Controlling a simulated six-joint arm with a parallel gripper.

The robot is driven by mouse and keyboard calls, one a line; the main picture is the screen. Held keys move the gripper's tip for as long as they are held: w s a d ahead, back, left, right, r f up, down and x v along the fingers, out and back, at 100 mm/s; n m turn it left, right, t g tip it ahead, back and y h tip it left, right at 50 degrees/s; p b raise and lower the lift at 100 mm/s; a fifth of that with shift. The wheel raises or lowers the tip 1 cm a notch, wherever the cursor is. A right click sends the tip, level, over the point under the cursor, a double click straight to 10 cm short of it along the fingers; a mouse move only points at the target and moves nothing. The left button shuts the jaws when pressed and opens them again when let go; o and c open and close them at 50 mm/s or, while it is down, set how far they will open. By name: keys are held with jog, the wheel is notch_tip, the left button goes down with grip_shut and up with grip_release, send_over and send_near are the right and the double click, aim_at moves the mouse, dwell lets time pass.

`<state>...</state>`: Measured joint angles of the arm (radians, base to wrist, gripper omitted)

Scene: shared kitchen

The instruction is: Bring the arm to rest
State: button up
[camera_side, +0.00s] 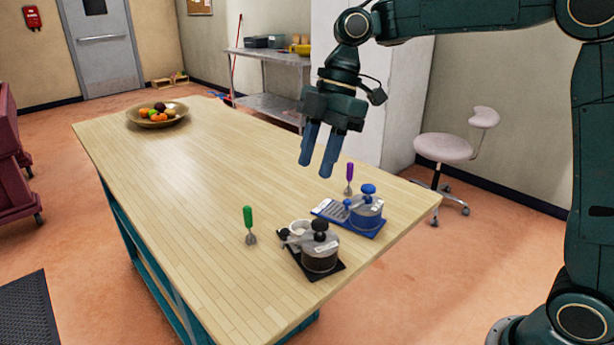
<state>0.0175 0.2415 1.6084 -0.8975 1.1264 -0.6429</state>
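My gripper (320,158) hangs over the far right part of the wooden table (190,185), pointing down. Its two blue fingers are apart with nothing seen between them. It is above and to the left of the blue pot set, clear of the tabletop. My arm reaches in from the right of the picture.
A blue pot (366,212) on a blue board and a dark-lidded pot (320,252) on a black board stand near the right end. A green-handled tool (248,222) and a purple-handled tool (349,177) stand nearby. A fruit bowl (140,121) sits far left. The table's middle is clear.

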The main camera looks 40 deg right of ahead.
jog(key=s+d+m+t+h, duration=0.1)
jog(key=s+d+m, duration=0.2)
jog(key=s+m, duration=0.2)
jog(key=s+d+f+m+t+h, duration=0.1)
jog(key=s+d+m, duration=0.3)
jog(key=s, duration=0.6)
jog(key=s+d+f+m+t+h, duration=0.1)
jog(key=s+d+m+t+h, duration=0.1)
jog(key=s+m, duration=0.5)
jog(key=shift+s+d+f+m+t, duration=0.2)
jog(key=shift+s+d+m+t, duration=0.2)
jog(key=shift+d+t, duration=0.4)
